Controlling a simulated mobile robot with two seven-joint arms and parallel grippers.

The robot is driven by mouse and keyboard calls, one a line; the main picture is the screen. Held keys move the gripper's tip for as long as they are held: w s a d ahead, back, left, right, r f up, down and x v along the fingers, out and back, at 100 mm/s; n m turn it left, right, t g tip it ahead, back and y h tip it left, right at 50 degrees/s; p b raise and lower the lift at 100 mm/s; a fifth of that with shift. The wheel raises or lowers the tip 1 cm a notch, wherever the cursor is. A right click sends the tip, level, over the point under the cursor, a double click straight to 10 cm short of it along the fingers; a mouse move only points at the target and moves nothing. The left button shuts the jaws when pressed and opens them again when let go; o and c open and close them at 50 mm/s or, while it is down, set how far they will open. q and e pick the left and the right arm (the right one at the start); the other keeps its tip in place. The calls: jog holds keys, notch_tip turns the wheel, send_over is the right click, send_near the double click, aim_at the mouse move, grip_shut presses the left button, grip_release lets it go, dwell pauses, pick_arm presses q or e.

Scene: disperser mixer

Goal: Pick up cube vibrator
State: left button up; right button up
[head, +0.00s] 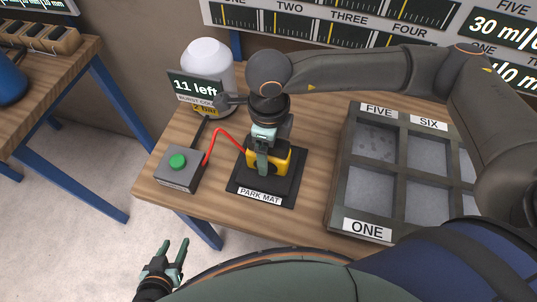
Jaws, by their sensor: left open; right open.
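The cube vibrator (283,161) is a small yellow block with dark parts. It sits on the black park mat (261,197) on the wooden bench, with a red cable (222,133) running from it to the left. My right gripper (264,164) points down over the vibrator and is open. One finger is in front of the yellow body; the far finger is largely hidden, so I cannot tell whether it touches. My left gripper (174,252) is open and empty, low in front of the bench, over the floor.
A grey box with a green button (177,162) is left of the mat. A white-lidded container (207,62) with an "11 left" sign (195,87) stands behind. A grey compartment tray (338,181) is at right. Another bench (62,70) is at far left.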

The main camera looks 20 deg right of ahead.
grip_shut()
dwell(0.8)
jog(key=shift+r, duration=0.1)
